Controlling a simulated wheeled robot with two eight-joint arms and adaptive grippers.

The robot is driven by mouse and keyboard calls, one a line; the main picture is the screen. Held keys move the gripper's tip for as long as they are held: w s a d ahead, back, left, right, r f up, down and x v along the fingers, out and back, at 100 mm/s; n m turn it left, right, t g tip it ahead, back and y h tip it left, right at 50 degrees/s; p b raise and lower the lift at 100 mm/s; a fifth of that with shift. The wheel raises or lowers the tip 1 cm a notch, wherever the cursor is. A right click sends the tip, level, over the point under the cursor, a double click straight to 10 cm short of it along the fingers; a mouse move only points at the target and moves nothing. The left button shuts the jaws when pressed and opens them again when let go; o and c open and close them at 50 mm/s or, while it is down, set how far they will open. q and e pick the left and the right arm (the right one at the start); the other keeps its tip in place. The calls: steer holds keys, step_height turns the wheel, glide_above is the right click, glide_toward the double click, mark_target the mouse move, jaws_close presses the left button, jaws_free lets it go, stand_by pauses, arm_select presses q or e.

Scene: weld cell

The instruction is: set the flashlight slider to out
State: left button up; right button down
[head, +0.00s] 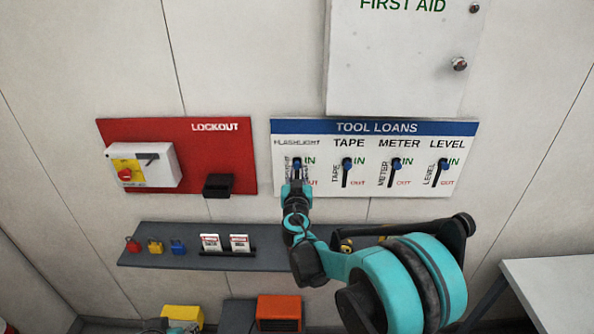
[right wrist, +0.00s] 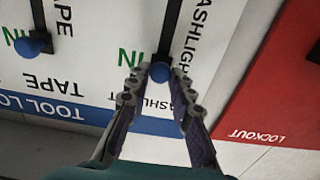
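The TOOL LOANS board (head: 375,127) hangs on the wall with sliders for flashlight, tape, meter and level. The flashlight slider's blue knob (head: 297,163) is at the top of its slot, beside IN; OUT is lower down. My right gripper (head: 297,182) is at this slider from below. In the right wrist view, where the board is upside down, the flashlight knob (right wrist: 159,72) sits between the two fingertips of my right gripper (right wrist: 160,74), which look closed up against its sides. Only a teal scrap of my left arm shows at the bottom of the head view; its fingers cannot be made out.
The tape (head: 347,162), meter (head: 396,163) and level (head: 443,165) knobs are also at IN. A red LOCKOUT board (head: 225,150) hangs to the left. A grey shelf (head: 200,262) with padlocks and tags is below. A white cabinet (head: 400,60) is above.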

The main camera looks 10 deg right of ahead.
step_height(320, 180, down, 9)
steer(key=b, duration=0.7)
steer(key=shift+f, duration=0.15)
steer(key=shift+s, duration=0.1)
steer(key=c, duration=1.6)
jaws_free()
steer(key=shift+c, duration=0.2)
steer(key=shift+o, duration=1.4)
steer(key=shift+f, duration=0.1)
